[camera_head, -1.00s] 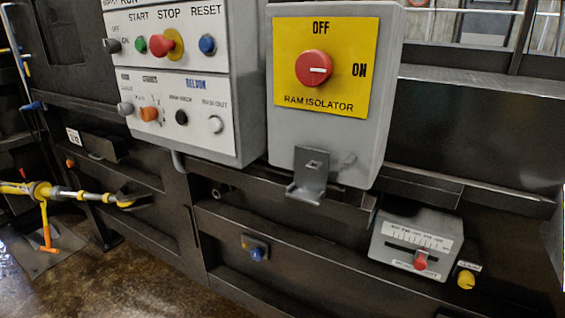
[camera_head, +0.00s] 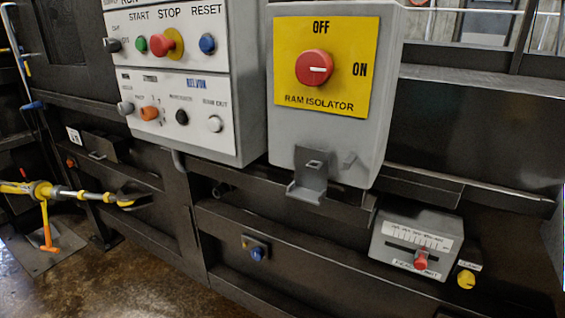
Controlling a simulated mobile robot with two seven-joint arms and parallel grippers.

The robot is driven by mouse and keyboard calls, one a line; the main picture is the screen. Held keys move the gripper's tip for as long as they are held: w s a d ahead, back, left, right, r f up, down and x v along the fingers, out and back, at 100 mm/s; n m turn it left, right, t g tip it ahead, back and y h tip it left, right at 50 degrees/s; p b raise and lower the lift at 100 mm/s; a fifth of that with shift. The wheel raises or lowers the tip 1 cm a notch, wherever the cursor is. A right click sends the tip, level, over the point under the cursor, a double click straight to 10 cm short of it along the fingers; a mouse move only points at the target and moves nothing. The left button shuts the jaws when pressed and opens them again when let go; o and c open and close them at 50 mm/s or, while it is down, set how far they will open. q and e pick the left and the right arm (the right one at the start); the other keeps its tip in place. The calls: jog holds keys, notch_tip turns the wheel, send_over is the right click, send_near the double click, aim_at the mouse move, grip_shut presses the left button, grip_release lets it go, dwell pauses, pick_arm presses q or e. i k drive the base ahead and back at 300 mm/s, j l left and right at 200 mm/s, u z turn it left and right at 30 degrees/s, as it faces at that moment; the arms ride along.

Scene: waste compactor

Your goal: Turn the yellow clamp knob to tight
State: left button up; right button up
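The yellow clamp knob (camera_head: 466,279) is at the lower right of the head view, on the dark machine front. A small label plate sits just above it; its lettering is too small to read. The knob's turned position cannot be made out. Neither of my grippers shows in this view, and nothing touches the knob.
A grey slider box (camera_head: 415,245) with a red slider knob (camera_head: 420,259) stands close left of the clamp knob. The ram isolator (camera_head: 320,68) and a button panel (camera_head: 180,75) are above. A blue knob (camera_head: 257,253) is lower centre. A yellow ratchet bar (camera_head: 70,193) protrudes at left.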

aim_at(466, 279)
jog(key=z, duration=1.4)
jog(key=l, duration=0.2)
